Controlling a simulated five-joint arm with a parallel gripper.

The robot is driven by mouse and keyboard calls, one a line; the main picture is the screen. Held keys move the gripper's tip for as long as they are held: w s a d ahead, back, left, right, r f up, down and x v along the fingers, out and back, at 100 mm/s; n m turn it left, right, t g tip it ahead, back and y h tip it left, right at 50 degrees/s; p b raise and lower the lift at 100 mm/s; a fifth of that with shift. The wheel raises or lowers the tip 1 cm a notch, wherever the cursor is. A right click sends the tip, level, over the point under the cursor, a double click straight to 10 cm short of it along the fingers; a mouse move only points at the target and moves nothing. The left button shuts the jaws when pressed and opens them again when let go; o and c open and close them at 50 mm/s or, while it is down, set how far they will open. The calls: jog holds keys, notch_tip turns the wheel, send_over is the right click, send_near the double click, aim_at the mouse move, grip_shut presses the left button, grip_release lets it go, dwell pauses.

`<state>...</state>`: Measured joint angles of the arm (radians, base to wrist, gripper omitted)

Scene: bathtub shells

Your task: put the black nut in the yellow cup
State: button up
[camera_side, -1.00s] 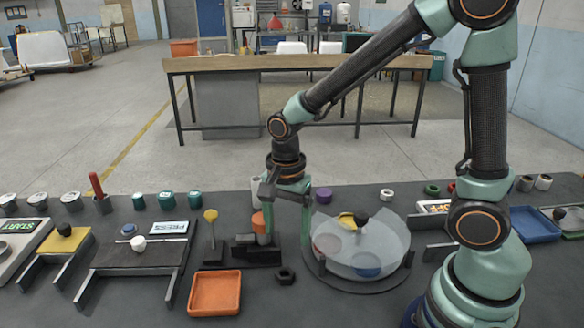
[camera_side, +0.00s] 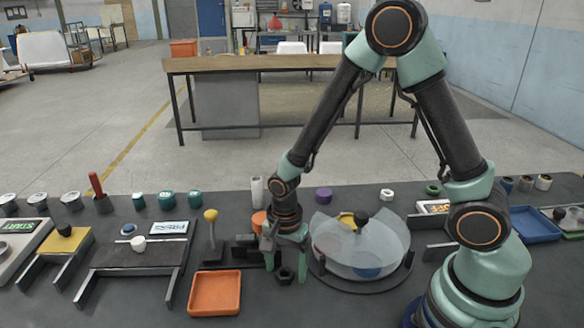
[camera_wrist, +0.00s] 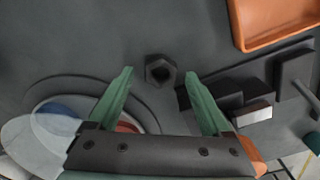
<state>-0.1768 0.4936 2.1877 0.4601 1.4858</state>
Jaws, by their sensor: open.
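My gripper (camera_side: 289,279) is open over the nut, one finger on each side; I cannot tell whether the tips touch the table. The gripper also shows in the wrist view (camera_wrist: 159,75). The yellow cup (camera_side: 346,219) sits at the back of a round turntable, partly hidden by a translucent cover (camera_side: 385,240) with a black knob. A blue cup (camera_side: 366,272) shows through the cover.
The orange tray (camera_side: 215,293) lies left of the nut. A dark block fixture (camera_side: 245,257) and a yellow-topped lever (camera_side: 211,229) stand behind it. The turntable (camera_side: 400,276) is close on the right. The table front of the nut is clear.

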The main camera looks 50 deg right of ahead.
jog(key=shift+f, duration=0.15)
grip_shut()
